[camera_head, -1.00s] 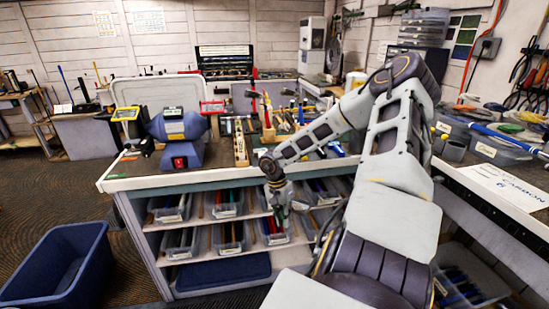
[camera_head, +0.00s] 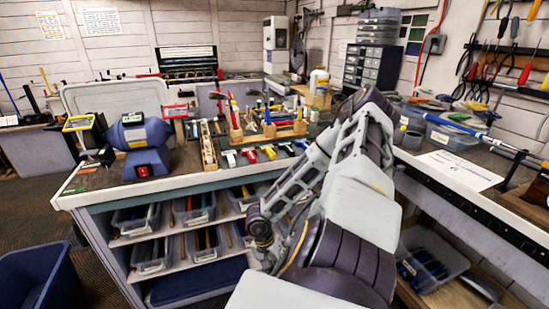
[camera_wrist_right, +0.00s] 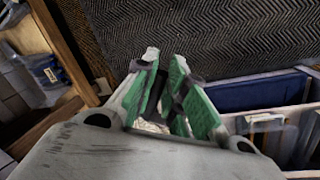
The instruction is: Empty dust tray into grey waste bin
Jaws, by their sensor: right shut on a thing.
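My right gripper shows in the right wrist view (camera_wrist_right: 165,85), with green finger pads close together. A small pale patch and dark parts show between the pads, but I cannot make out what is held. In the head view my right arm reaches down in front of the bench shelves, and the fingertips are hard to see. I cannot pick out a dust tray for sure. A dark blue bin (camera_head: 38,280) stands on the floor at the lower left; I see no clearly grey waste bin. My left gripper is not in view.
The workbench (camera_head: 200,182) carries a blue grinder (camera_head: 140,148), tools and a wooden rack. Clear bins (camera_head: 152,252) fill its shelves, with a dark blue tray (camera_head: 195,286) at the bottom. A side bench (camera_head: 470,205) runs along the right. Dark patterned floor lies at left.

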